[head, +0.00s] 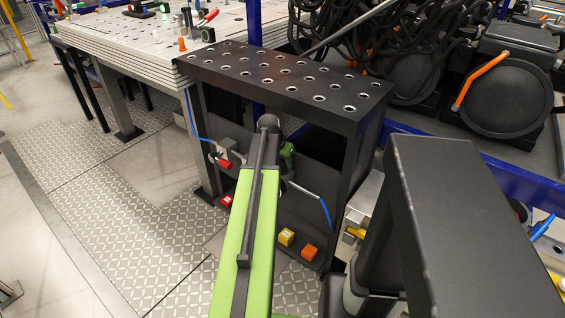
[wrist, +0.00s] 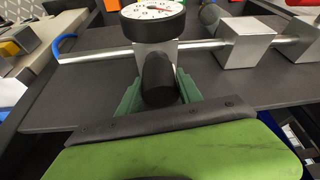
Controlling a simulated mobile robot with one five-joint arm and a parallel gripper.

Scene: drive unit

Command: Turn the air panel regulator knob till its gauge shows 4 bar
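The gauge (wrist: 153,12) is a white dial with a black rim at the top of the wrist view, partly cut off. A red needle shows, but the numbers are too small to read. Below it is a silver regulator block (wrist: 156,52) on a pipe. The black regulator knob (wrist: 158,82) points toward the wrist camera. My gripper (wrist: 160,88) has its green fingers on either side of the knob, very close to it. Whether both fingers press on it is unclear. In the head view my arm hides the knob and gauge; a green finger (head: 287,155) shows beside the arm.
A black perforated table top (head: 285,82) overhangs the panel. A red-handled valve (head: 222,161) is left of my arm. Yellow (head: 287,236) and orange (head: 309,252) blocks sit low to the right. Another silver block (wrist: 245,45) is on the pipe. Patterned floor (head: 130,215) is clear at left.

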